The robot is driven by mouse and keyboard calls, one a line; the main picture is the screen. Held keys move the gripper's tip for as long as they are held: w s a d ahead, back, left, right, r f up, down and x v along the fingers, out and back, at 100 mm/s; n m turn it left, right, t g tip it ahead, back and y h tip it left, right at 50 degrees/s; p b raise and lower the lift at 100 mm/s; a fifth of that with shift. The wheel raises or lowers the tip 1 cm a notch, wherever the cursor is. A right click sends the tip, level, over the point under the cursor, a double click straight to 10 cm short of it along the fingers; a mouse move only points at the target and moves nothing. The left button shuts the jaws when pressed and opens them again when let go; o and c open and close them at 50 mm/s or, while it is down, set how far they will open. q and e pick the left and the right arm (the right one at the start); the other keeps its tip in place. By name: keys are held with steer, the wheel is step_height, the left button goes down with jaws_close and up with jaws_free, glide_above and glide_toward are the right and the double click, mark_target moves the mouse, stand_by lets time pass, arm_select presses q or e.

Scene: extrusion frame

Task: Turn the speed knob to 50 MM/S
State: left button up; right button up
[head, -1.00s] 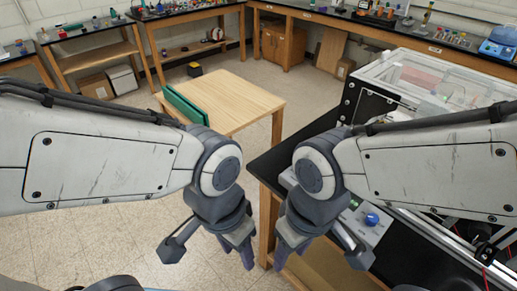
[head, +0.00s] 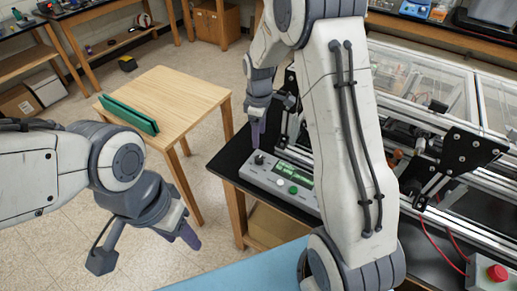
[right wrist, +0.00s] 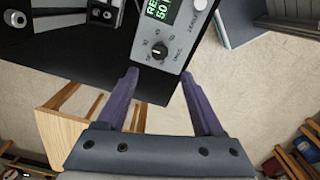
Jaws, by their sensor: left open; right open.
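The speed knob (right wrist: 160,50) is a small black dial with a white pointer line, ringed by small printed numbers too small to read surely. It sits at the end of a grey control box (head: 243,176) on the black bench and also shows in the head view (head: 259,158). The green display (right wrist: 163,11) is cut off; "RE" and "50" show. My right gripper (right wrist: 159,76) is open and empty, fingers pointing at the knob end, with the knob between and just beyond the tips in the picture. My left gripper (head: 184,232) hangs open and empty, away from the box.
A white button (head: 280,182) and a green button (head: 293,190) are on the box. A wooden table (head: 180,95) with a green panel (head: 128,114) stands left. A red button (head: 496,272) is at lower right, and an aluminium frame machine (head: 465,150) stands behind my right arm.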

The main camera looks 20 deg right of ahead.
mark_target(259, 158)
step_height(259, 158, down, 9)
steer(key=p, duration=0.3)
steer(key=shift+f, duration=0.75)
jaws_close()
